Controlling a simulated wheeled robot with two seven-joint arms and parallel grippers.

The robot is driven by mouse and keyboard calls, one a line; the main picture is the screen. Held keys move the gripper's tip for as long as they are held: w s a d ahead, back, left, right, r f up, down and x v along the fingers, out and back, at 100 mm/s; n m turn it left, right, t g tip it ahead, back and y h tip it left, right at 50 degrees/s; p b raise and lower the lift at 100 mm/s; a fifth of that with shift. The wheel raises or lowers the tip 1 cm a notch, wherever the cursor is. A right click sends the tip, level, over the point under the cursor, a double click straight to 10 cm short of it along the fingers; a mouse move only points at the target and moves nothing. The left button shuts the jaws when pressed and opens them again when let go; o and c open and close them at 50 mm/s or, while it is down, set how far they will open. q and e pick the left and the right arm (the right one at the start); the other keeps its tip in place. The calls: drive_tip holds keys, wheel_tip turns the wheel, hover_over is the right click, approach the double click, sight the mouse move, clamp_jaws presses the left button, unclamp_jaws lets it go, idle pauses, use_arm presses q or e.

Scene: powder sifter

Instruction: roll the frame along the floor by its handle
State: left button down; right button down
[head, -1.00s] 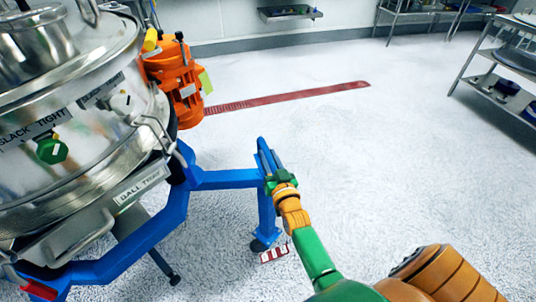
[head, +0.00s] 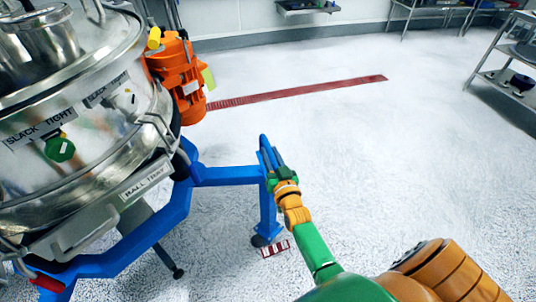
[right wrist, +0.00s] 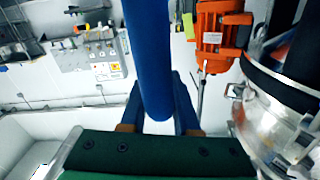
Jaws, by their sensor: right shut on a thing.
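The blue frame (head: 226,176) carries a large round steel sifter (head: 90,150) at the left of the head view. Its blue upright handle (head: 264,146) stands at the frame's right end. My right gripper (head: 280,178) is shut on the handle near the end of the frame. In the right wrist view the blue handle bar (right wrist: 148,60) runs down between the gripper's fingers (right wrist: 160,122). A caster (head: 259,240) shows at the foot of the frame's right leg. My left gripper is not in view.
An orange motor (head: 178,75) sits on the sifter's side. A red strip (head: 300,92) lies on the pale floor behind. A small red-and-white marker (head: 275,249) lies beside the caster. Steel shelving (head: 505,75) stands at the right. The floor between is clear.

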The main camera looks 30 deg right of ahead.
drive_tip(key=shift+a+r, duration=0.1)
idle(0.3)
drive_tip(key=c, duration=0.8)
unclamp_jaws()
drive_tip(key=shift+w, duration=0.1)
drive_tip(key=shift+o, duration=0.6)
drive_tip(key=shift+w+a, duration=0.1)
drive_tip(key=shift+a, duration=0.15)
drive_tip(key=p+v, duration=0.1)
drive_tip(key=v, duration=0.6)
